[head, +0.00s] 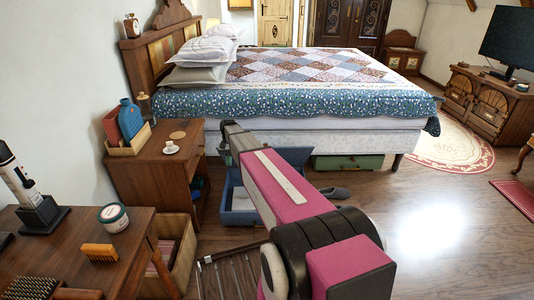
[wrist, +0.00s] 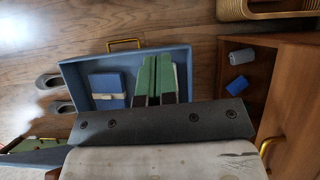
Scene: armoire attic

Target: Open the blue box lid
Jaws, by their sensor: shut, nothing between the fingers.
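The blue box (head: 240,218) stands on the wood floor between the bed and the wooden nightstand, partly behind my arm in the head view. In the wrist view the blue box (wrist: 72,72) shows its inside, with a blue bundle with a pale band (wrist: 108,88) in it. A gold handle (wrist: 124,41) is on its far side.
The nightstand (head: 163,160) stands left of the box, its open shelf (wrist: 238,65) close on the right in the wrist view. The bed (head: 300,135) and a green box (head: 347,162) under it lie behind. Grey slippers (head: 335,193) lie on the floor.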

